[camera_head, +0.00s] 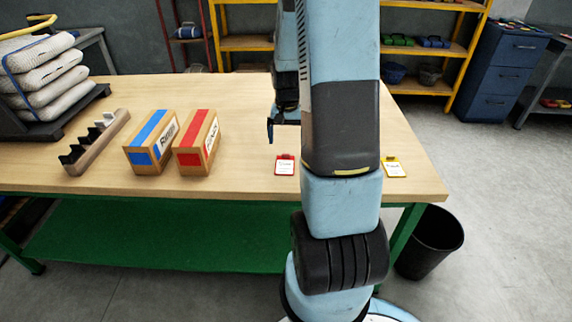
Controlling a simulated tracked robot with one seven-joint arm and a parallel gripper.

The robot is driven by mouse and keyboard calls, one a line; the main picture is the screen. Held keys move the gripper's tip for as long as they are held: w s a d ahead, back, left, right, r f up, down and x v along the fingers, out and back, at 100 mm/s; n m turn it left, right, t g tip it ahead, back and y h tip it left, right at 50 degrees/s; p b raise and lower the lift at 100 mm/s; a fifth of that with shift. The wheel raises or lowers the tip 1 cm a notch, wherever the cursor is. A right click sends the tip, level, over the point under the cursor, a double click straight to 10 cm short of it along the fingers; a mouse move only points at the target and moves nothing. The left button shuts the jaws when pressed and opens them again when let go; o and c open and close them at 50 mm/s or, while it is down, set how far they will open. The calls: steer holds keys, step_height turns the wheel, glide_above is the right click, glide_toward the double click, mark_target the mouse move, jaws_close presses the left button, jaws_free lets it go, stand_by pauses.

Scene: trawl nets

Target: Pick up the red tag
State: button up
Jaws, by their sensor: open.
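The red tag (285,165) lies flat on the wooden table (240,110) near its front edge, just left of my arm. It is red with a white label. My gripper (271,130) hangs above the table, up and slightly left of the red tag and apart from it. One dark finger with a blue part shows; the rest of the gripper is hidden behind my arm. It is open, and I see nothing held in it. A yellow tag (393,167) lies on the table just right of my arm, partly hidden by it.
A box with a blue stripe (152,142) and a box with a red stripe (197,143) stand left of the red tag. A slotted rack (95,143) and a cart of stacked sacks (48,80) are further left. A black bin (430,243) stands right of the table.

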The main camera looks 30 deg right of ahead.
mark_target(286, 154)
steer(key=shift+a+f, duration=0.2)
steer(key=shift+f, duration=3)
steer(key=c, duration=1.1)
steer(key=shift+r, duration=0.1)
